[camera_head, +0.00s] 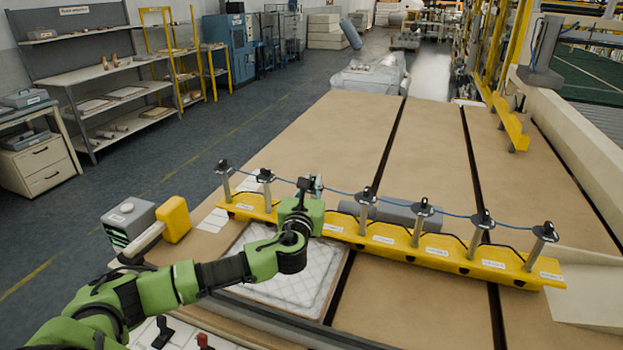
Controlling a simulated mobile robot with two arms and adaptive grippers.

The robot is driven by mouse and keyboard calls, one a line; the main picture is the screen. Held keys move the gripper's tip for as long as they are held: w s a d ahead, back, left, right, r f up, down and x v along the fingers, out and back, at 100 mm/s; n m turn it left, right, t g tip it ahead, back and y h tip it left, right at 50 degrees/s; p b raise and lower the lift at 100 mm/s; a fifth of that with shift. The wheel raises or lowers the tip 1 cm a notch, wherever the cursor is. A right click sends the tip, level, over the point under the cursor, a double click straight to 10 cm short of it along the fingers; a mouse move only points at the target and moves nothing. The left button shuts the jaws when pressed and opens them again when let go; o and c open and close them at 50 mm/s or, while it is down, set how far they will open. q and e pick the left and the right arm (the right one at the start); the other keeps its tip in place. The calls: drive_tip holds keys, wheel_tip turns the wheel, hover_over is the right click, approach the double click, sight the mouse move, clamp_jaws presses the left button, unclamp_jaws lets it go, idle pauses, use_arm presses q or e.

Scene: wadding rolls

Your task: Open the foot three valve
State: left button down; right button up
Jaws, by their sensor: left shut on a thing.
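A yellow bar (399,243) lies across the brown table and carries a row of several upright grey posts with dark valve heads, joined by a thin blue hose. Its labels are too small to read. My left gripper (310,186) is at the third post from the left, shut on the foot valve there. The gripper and my green wrist hide most of that valve and its post. The second valve (266,177) stands just left of the gripper, and the fourth valve (366,195) stands to its right. My right gripper is out of view.
A white quilted pad (290,285) lies below my left wrist. A grey roll (390,213) lies behind the bar. A grey box (128,222) and a yellow-headed tool (173,219) sit left of my forearm. The brown table (320,140) behind the bar is mostly clear.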

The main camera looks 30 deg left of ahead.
use_arm(q)
drive_tip(key=shift+w+d+n+g+y+b, duration=0.15)
drive_tip(key=shift+n+g+y+b, duration=0.05)
drive_tip(key=shift+n+g+y, duration=1.55)
drive_tip(key=shift+w+d+n+g+y+b, duration=0.25)
drive_tip(key=shift+n+g+y, duration=1.25)
drive_tip(key=shift+g, duration=0.5)
drive_tip(key=shift+w+d+n+g+y+b, duration=0.1)
drive_tip(key=shift+n+g+y+b, duration=0.1)
drive_tip(key=shift+n+g+y, duration=1.55)
drive_tip(key=c, duration=2.1)
unclamp_jaws()
drive_tip(key=shift+a, duration=0.1)
